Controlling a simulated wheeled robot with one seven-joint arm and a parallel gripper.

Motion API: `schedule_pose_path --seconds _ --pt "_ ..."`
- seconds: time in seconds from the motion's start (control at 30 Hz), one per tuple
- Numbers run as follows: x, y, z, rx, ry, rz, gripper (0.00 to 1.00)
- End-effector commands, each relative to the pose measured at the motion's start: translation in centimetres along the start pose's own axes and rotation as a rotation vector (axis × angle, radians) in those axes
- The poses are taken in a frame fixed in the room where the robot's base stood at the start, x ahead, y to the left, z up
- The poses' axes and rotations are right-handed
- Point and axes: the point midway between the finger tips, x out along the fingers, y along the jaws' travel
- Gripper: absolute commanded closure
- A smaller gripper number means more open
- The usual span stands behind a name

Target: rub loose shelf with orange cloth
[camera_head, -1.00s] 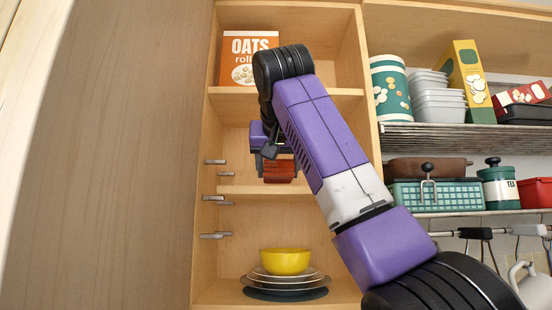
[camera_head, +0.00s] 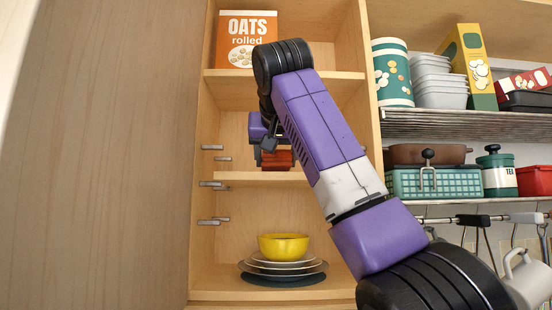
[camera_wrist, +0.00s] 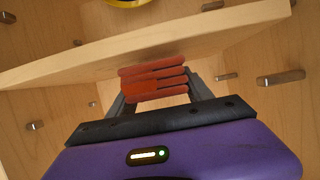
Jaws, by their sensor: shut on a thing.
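The orange cloth (camera_head: 278,159) is a folded, orange-red bundle in my gripper. It also shows in the wrist view (camera_wrist: 155,85), where my gripper (camera_wrist: 157,94) is shut on it, one dark finger on each side. In the head view my gripper (camera_head: 275,152) is inside the tall cabinet, just over the middle wooden shelf board (camera_head: 245,178), which looks like the loose shelf. This board also crosses the wrist view at a slant (camera_wrist: 215,38). The cloth's edge overlaps the board there; I cannot tell if they touch. My arm hides the board's right part.
Several metal pegs (camera_head: 213,185) stick out at the cabinet's left side. A yellow bowl (camera_head: 283,246) on stacked plates stands below, an oats box (camera_head: 246,40) above. Wire shelves with containers (camera_head: 440,80) and hanging mugs (camera_head: 525,275) are at right.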

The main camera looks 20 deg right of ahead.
Motion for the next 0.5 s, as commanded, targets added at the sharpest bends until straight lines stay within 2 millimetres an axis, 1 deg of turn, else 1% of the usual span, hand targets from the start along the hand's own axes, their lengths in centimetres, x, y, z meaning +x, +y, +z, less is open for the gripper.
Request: schedule_pose_path --seconds 0.5 --pt "0.39 -0.01 0.93 0.0 0.0 0.0 0.77"
